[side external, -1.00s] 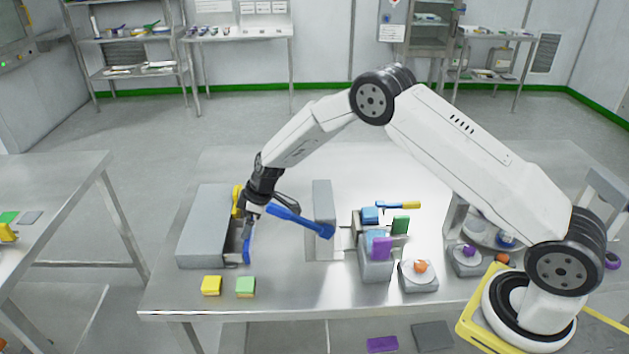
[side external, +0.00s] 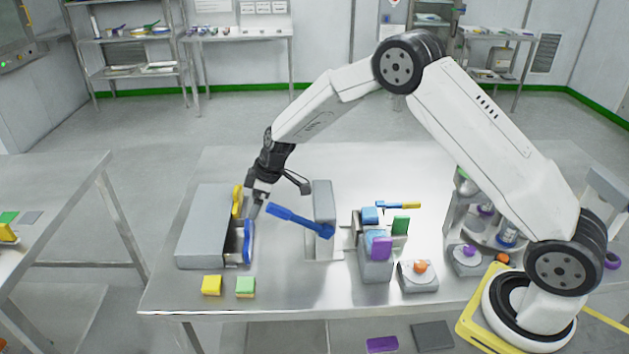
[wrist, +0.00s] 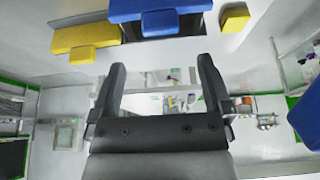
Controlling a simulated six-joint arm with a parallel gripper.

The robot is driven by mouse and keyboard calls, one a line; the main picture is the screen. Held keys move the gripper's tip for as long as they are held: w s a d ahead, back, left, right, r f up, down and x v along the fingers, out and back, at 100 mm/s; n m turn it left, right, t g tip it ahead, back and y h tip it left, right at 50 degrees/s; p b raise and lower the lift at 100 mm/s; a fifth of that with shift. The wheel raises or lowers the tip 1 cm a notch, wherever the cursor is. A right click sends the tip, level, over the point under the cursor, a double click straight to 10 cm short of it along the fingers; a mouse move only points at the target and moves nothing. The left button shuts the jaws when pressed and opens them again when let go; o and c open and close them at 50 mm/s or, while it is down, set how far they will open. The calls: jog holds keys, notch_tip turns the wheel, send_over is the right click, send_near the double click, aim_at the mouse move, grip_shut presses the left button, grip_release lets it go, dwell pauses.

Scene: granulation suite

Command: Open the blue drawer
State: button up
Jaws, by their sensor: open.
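The grey drawer cabinet (side external: 203,225) stands at the left of the table. The blue drawer (side external: 248,242) is its near drawer; it stands out from the cabinet, with part of its inside showing behind the blue front. The yellow drawer (side external: 237,201) is beside it, farther back. In the wrist view, the blue drawer front (wrist: 125,12) with its handle is at the top, and the yellow drawer front (wrist: 80,37) is to its left. My gripper (side external: 254,212) is just above the blue front's far end. In the wrist view, my gripper (wrist: 162,62) is open with nothing between its fingers.
A blue lever (side external: 300,220) on a grey stand extends close to my gripper's right side. A yellow block (side external: 211,285) and a green block (side external: 245,287) lie in front of the cabinet. A grey holder with coloured pieces (side external: 376,268) stands farther right.

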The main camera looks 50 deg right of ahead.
notch_tip(320, 180, up, 5)
jog(key=shift+f+m, duration=0.85)
jog(key=shift+m, duration=5.15)
jog(key=shift+f+m, duration=0.85)
jog(key=shift+m, duration=5.15)
jog(key=shift+f+m, duration=0.85)
jog(key=shift+m, duration=5.15)
